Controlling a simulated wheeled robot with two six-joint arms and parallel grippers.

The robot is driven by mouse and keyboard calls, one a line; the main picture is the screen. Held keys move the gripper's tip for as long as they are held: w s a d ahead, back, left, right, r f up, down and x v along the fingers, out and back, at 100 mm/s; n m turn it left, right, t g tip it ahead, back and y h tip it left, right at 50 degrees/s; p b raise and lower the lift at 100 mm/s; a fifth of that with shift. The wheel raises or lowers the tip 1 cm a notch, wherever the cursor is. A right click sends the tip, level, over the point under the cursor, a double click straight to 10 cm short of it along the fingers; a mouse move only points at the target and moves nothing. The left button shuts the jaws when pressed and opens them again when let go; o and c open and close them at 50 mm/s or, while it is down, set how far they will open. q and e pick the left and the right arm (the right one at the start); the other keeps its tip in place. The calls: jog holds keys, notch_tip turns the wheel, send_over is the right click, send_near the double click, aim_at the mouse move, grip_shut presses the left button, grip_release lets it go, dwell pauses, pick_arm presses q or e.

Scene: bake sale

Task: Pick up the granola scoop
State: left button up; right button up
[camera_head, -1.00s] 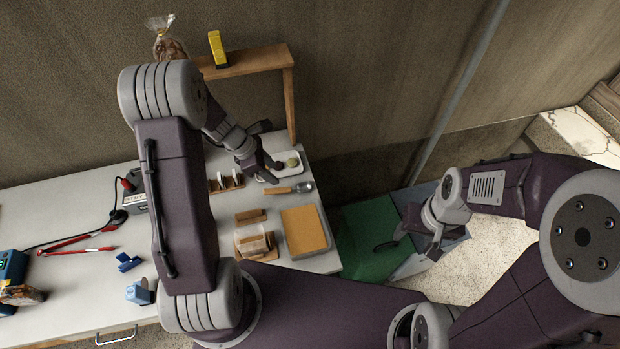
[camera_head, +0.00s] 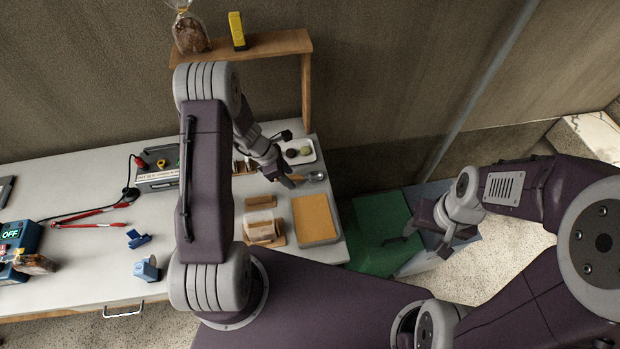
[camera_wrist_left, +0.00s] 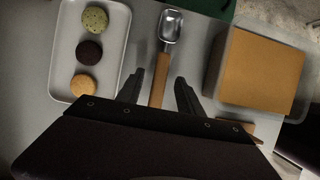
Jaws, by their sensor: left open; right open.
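The granola scoop (camera_wrist_left: 167,52) has a metal bowl and a wooden handle. In the left wrist view its handle lies between the two open fingers of my left gripper (camera_wrist_left: 160,92), with the bowl pointing away. In the head view the scoop (camera_head: 316,176) lies on the white table, its handle partly hidden by my left gripper (camera_head: 287,176). I cannot tell the height of the fingers above the handle; they do not grip it. My right gripper (camera_head: 446,240) is open and empty, off to the right of the table.
A white tray (camera_wrist_left: 60,78) with macarons is left of the scoop in the wrist view. A container with an orange-tan top (camera_wrist_left: 262,70) is on its right. A wooden shelf (camera_head: 275,45) stands at the table's back. A green box (camera_head: 380,230) is beside the table.

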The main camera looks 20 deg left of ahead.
aim_at(295, 176)
pick_arm(q)
jog(key=shift+w+d+f, duration=0.3)
jog(key=shift+f, duration=0.25)
jog(key=shift+s, duration=0.1)
grip_shut()
jog(key=shift+r, duration=0.1)
jog(key=shift+a+r, duration=0.1)
jog(key=shift+r, duration=0.4)
notch_tip(295, 176, up, 3)
jog(key=shift+p, duration=0.4)
jog(key=s+d+r+b, duration=0.1)
jog(key=s+d+r, duration=0.6)
jog(key=s, duration=0.2)
jog(key=shift+d, duration=0.15)
